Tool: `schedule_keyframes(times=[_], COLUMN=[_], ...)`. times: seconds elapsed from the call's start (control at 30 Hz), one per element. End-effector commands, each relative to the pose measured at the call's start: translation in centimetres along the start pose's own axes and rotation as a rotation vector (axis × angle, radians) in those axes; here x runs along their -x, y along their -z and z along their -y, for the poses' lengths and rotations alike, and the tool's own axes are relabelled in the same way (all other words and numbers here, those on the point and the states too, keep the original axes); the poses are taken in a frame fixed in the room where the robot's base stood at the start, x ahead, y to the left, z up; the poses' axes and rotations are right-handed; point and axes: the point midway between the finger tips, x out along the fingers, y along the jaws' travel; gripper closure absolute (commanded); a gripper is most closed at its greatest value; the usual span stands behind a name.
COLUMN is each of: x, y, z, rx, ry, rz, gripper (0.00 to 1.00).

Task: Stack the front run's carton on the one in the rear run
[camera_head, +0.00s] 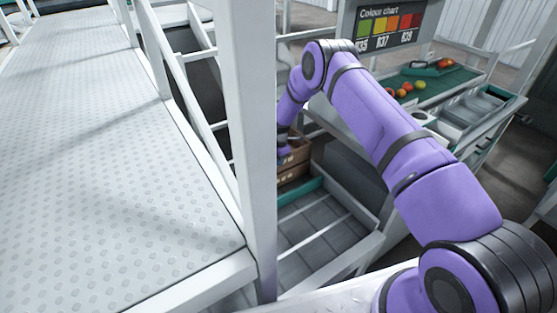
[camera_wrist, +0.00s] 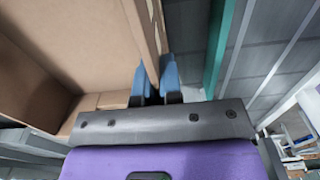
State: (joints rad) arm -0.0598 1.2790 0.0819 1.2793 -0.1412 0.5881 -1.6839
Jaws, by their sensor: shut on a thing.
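My gripper (camera_head: 283,152) is at the far end of my arm, partly hidden behind the white post in the head view. In the wrist view its two blue fingers (camera_wrist: 155,70) straddle the side wall of a cardboard carton (camera_wrist: 70,40) and are shut on it. The part of the carton's inside that shows looks empty. In the head view this carton (camera_head: 299,152) is directly above a second brown carton (camera_head: 293,174). They look lined up, but I cannot tell whether the upper one rests fully on the lower.
A grey roller run with a green edge (camera_head: 306,188) holds the lower carton; its near part is clear. A white post (camera_head: 252,130) and a dimpled walkway (camera_head: 100,150) are at the left. Tomatoes lie on a green sorting table (camera_head: 440,88) beneath a colour chart (camera_head: 388,24).

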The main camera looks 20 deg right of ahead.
Motion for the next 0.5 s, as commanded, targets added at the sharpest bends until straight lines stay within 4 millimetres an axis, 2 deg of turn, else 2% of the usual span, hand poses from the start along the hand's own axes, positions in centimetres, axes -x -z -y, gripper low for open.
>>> schedule_keyframes(times=[0.5], x=[-0.85], y=[-0.02], z=[-0.05], rx=[0.0], ry=[-0.001], rz=[0.0], gripper=[1.0])
